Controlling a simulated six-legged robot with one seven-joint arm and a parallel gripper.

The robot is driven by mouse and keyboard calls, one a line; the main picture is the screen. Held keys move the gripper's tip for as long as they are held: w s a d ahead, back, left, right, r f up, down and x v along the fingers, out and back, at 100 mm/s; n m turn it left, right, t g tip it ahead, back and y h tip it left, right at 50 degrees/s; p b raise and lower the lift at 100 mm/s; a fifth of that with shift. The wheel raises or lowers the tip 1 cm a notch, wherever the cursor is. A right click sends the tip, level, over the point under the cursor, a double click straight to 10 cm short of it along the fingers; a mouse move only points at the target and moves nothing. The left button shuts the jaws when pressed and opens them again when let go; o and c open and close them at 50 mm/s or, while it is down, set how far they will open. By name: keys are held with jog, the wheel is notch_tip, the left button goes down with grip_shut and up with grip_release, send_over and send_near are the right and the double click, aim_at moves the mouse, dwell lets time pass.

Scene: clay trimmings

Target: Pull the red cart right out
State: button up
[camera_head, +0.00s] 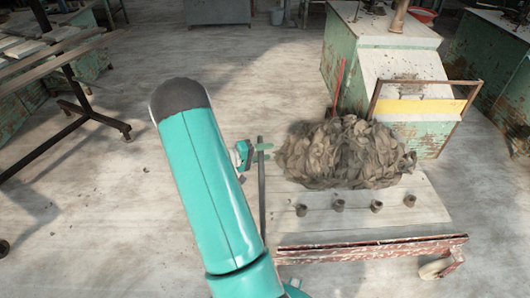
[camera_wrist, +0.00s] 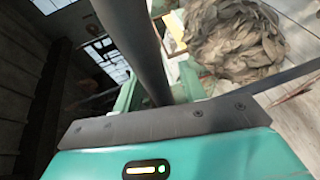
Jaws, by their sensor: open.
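The red cart (camera_head: 370,250) stands at the lower right in the head view, with a pale flat deck and a worn red front edge. A brown heap of clay trimmings (camera_head: 345,152) lies on it and also shows in the wrist view (camera_wrist: 235,42). A dark upright bar (camera_head: 262,195) stands at the deck's left side; its join to the cart is hidden. My gripper (camera_head: 266,151) is open at the bar's upper part. In the wrist view, the dark bar (camera_wrist: 140,45) runs between my green fingers (camera_wrist: 155,92); contact is unclear.
Several small dark cups (camera_head: 338,205) stand on the deck. A brown frame with a yellow strip (camera_head: 425,107) and a worn green cabinet (camera_head: 345,55) are behind the heap. A dark-legged rack (camera_head: 75,105) stands at left. The floor between is mostly clear.

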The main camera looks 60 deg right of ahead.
jog(key=shift+s+d, duration=0.15)
jog(key=shift+c, duration=0.2)
